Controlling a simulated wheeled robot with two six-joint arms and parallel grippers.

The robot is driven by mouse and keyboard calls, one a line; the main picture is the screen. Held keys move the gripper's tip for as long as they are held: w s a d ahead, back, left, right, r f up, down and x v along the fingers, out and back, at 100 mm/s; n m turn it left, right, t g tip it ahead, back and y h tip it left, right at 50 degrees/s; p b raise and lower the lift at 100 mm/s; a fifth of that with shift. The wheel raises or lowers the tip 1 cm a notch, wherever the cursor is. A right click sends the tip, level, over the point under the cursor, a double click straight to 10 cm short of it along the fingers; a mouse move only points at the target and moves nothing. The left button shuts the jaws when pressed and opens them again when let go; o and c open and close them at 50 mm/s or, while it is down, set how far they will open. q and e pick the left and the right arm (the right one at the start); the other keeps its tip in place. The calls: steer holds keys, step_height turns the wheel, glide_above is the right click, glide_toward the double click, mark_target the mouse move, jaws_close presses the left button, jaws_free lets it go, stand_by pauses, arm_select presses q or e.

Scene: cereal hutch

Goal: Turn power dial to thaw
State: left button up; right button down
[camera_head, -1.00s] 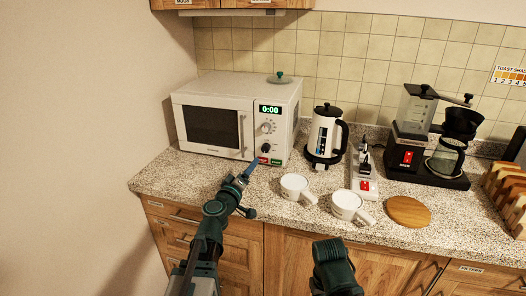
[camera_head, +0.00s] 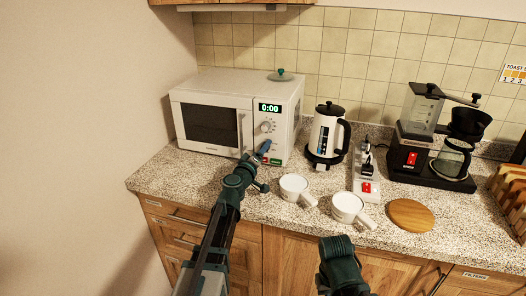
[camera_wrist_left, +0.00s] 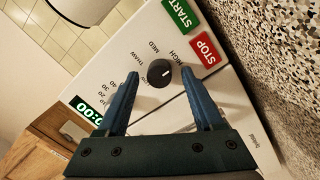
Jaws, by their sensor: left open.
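The white microwave (camera_head: 212,88) stands at the left of the counter. Its power dial, a round black knob (camera_wrist_left: 160,75), shows in the left wrist view, with THAW, MED and HIGH printed around it. A small pale mark is on the knob; I cannot tell exactly which label it points to. My left gripper (camera_wrist_left: 160,73) is open, its two blue fingers on either side of the knob, with no clear contact. In the head view, my left gripper (camera_head: 262,150) is at the lower control panel and hides the power dial.
A timer dial (camera_head: 266,127) sits under the display (camera_head: 269,108) reading 0:00. Green START (camera_wrist_left: 181,13) and red STOP (camera_wrist_left: 205,49) buttons lie close beside the power dial. A kettle (camera_head: 325,135), two white mugs (camera_head: 293,186) and a power strip (camera_head: 366,187) stand to the right.

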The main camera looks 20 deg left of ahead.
arm_select(q)
jaws_close()
stand_by(0.3)
steer(key=n+b, duration=0.1)
steer(key=n, duration=0.4)
steer(key=shift+f+n, duration=0.15)
steer(key=shift+n, duration=0.25)
steer(key=n+b, duration=0.1)
steer(key=n, duration=0.5)
steer(key=shift+f+n+t, duration=0.1)
steer(key=shift+n+t, duration=0.2)
steer(key=shift+t, duration=0.1)
steer(key=n+y, duration=0.1)
steer(key=n, duration=0.4)
steer(key=shift+d+n, duration=0.15)
steer(key=shift+n, duration=0.25)
steer(key=n, duration=0.6)
steer(key=shift+s+d+n+y, duration=0.1)
steer(key=shift+n+y, duration=0.3)
